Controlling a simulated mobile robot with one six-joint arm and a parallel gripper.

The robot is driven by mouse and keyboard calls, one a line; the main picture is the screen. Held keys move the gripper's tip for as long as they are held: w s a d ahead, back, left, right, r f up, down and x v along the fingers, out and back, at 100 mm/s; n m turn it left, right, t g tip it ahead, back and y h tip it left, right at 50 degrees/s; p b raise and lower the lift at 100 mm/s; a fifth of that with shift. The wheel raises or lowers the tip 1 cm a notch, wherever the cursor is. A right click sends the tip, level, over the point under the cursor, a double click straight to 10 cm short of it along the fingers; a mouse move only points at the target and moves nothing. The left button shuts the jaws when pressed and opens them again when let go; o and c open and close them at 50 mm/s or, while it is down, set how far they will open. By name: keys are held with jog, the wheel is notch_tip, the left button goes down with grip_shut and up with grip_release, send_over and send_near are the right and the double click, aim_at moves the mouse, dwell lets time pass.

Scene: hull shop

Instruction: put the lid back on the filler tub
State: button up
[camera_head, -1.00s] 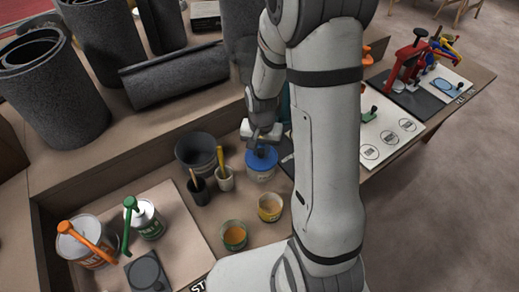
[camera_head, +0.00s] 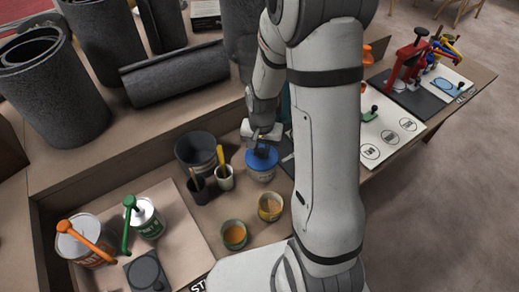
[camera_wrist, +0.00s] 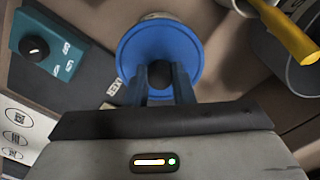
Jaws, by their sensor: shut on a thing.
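The round blue lid (camera_head: 263,157) with a dark knob sits over the pale filler tub (camera_head: 261,174) on the bench. My gripper (camera_wrist: 160,80) is shut on the lid's dark knob, with one finger on each side. In the head view my gripper (camera_head: 262,139) is directly above the lid, partly hidden by my arm. I cannot tell whether the lid is fully seated or a hair above the rim.
A yellow cup (camera_head: 270,207) and a green cup (camera_head: 234,235) stand in front of the tub. A dark bucket (camera_head: 196,150) and a pale brush pot (camera_head: 224,178) stand to its left. A teal box with a knob (camera_wrist: 48,45) lies near in the wrist view.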

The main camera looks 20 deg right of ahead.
jog(key=o, duration=1.5)
jog(key=shift+w, duration=0.1)
jog(key=shift+r+p, duration=2.7)
jog(key=shift+r, duration=0.85)
jog(key=shift+c, duration=0.4)
grip_shut()
jog(key=shift+f, duration=0.3)
